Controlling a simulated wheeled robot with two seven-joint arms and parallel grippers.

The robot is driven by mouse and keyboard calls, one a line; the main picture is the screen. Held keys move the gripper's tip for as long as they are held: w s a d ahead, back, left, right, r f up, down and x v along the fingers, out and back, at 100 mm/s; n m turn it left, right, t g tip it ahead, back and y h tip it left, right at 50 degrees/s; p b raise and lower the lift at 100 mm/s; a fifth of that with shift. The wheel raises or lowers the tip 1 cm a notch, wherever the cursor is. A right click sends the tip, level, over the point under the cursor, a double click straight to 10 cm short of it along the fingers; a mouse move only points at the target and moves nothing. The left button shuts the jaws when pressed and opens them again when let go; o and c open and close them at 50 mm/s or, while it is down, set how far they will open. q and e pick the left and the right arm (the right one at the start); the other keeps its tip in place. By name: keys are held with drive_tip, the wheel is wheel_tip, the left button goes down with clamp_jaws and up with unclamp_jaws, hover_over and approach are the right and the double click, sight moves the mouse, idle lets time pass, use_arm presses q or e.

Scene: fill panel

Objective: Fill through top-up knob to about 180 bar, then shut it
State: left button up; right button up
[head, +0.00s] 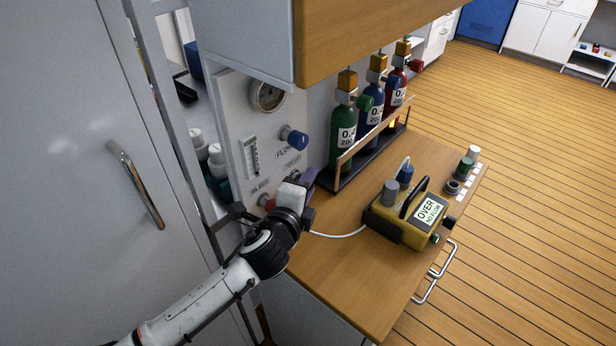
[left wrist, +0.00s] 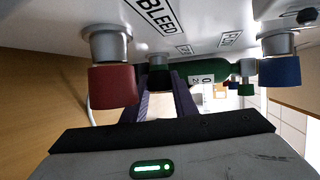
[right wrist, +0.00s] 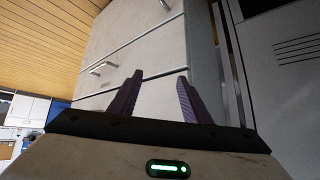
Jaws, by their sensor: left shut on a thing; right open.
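The white panel (head: 232,110) carries a round gauge (head: 268,95); its needle is too small to read. My left gripper (head: 304,186) is at the panel by the TOP-UP label (head: 292,163) and hides the knob there. In the left wrist view, the gripper (left wrist: 162,98) is shut on a dark green top-up knob (left wrist: 158,75), between its purple fingers. The red bleed knob (left wrist: 113,85) and the blue flow knob (left wrist: 280,71) sit on either side, apart from the fingers. My right gripper (right wrist: 158,98) is open and empty, facing a drawer cabinet.
Small caps (head: 463,167) line the counter's right edge. A cabinet overhangs the panel.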

use_arm(q)
drive_tip(key=g+y, duration=0.1)
drive_tip(key=g, duration=0.1)
drive_tip(key=m+g+y, duration=0.1)
drive_tip(key=g, duration=0.1)
drive_tip(key=shift+w+r+m+g, duration=0.1)
drive_tip(key=shift+r+m+g, duration=0.1)
drive_tip(key=shift+m+g, duration=0.1)
drive_tip(key=m+g+y, duration=0.1)
drive_tip(key=g+y, duration=0.2)
drive_tip(key=g, duration=0.1)
drive_tip(key=shift+f+g, duration=0.1)
drive_tip(key=shift+g, duration=0.2)
idle(0.4)
